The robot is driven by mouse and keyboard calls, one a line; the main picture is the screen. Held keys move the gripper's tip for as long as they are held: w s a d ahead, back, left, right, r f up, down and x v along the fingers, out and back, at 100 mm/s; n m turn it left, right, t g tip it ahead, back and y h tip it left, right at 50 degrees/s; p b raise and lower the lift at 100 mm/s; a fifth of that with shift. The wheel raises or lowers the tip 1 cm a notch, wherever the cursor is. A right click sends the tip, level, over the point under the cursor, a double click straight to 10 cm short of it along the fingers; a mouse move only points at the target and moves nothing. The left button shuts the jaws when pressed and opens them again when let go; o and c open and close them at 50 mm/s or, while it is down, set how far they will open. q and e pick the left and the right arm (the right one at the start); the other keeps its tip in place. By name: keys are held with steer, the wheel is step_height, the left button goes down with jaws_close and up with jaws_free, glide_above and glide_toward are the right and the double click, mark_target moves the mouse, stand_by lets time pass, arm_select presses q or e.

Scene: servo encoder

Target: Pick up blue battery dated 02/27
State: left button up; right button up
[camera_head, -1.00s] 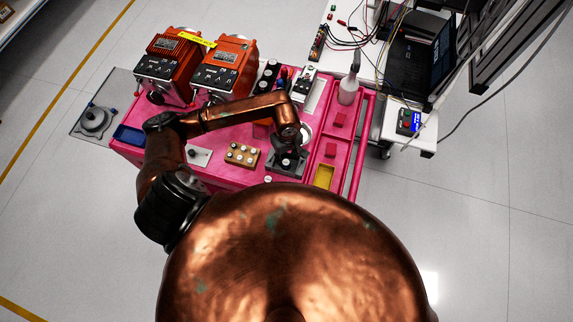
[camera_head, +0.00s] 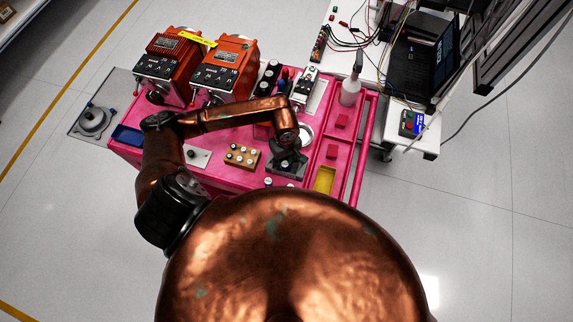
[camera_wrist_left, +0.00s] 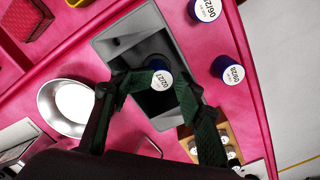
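The blue battery dated 02/27 (camera_wrist_left: 160,78) shows its white top label in the left wrist view. It stands in the dark recess of a grey holder (camera_wrist_left: 116,46). My left gripper (camera_wrist_left: 155,84) is open, with one dark finger on each side of the battery. I cannot tell whether either finger touches it. In the head view the left gripper (camera_head: 287,157) is over the grey holder (camera_head: 290,173), and the battery cannot be made out there. Two other blue batteries, labelled 06/25 (camera_wrist_left: 207,10) and 09/25 (camera_wrist_left: 230,70), stand on the pink surface beside the holder. My right gripper is not in view.
A wooden block with several round pieces (camera_head: 242,157) is left of the holder. A metal bowl (camera_wrist_left: 66,104) is near the left finger. Two orange machines (camera_head: 224,70) stand at the back of the pink cart. A spray bottle (camera_head: 350,92) and a yellow bin (camera_head: 325,179) are at the right.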

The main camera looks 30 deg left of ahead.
mark_target(285, 164)
arm_select(q)
steer(key=c, duration=0.6)
steer(key=shift+a+r+p, duration=0.1)
steer(key=shift+r+p, duration=0.2)
steer(key=shift+r, duration=0.35)
steer(key=shift+c, duration=1.3)
steer(key=shift+r+p, duration=0.6)
steer(key=shift+r, duration=1.05)
jaws_close()
jaws_free()
steer(key=o, duration=0.5)
steer(key=shift+c, duration=0.2)
